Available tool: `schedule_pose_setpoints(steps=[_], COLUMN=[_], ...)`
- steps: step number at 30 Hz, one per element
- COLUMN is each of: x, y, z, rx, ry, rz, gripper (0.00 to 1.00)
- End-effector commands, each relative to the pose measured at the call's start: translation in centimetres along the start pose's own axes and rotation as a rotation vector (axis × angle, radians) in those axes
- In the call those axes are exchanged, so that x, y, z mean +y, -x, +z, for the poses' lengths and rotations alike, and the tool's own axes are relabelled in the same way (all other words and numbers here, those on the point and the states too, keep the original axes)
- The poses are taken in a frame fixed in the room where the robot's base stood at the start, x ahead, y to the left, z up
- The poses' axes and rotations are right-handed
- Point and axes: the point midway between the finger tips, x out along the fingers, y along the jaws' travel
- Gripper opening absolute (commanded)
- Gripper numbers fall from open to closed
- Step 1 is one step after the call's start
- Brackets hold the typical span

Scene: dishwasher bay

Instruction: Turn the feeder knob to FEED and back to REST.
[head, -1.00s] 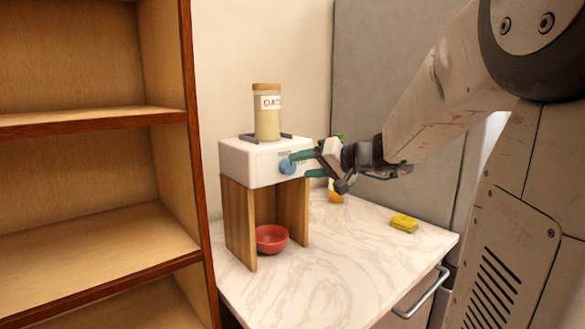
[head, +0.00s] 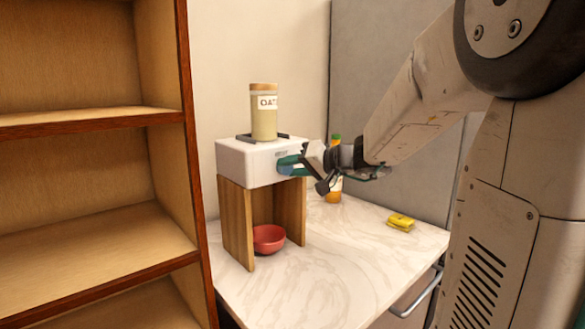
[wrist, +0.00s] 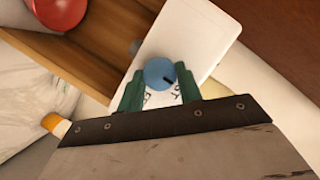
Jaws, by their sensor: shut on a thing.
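The feeder (head: 240,160) is a white box on wooden side legs, standing on the marble counter. Its round blue knob (wrist: 160,74) shows in the wrist view between the green fingers, with a dark pointer mark near its right side. Part of the lettering by the knob shows; the fingers cover the rest, and I cannot tell which label the mark meets. My gripper (head: 287,165) is at the feeder's front face, shut on the knob; its fingers (wrist: 159,88) also show in the wrist view, one on each side. In the head view the fingers mostly hide the knob.
An oats jar (head: 263,115) stands on top of the feeder. A red bowl (head: 268,239) sits beneath it. A bottle (head: 334,185) stands behind my gripper, and a yellow sponge (head: 401,222) lies to the right. A wooden shelf (head: 90,122) fills the left. The front counter is clear.

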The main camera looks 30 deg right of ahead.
Motion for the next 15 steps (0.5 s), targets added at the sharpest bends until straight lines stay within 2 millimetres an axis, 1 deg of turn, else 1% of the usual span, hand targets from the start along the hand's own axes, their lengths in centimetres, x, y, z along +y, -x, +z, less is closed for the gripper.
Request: schedule_pose_setpoints(steps=[8,15], x=[0.2,0.39], y=[-0.01,-0.02], z=[0.06,0.12], rx=[-0.001,-0.002], ry=[-0.102,-0.286], rz=[-0.041,-0.117], gripper=[0.12,0.12])
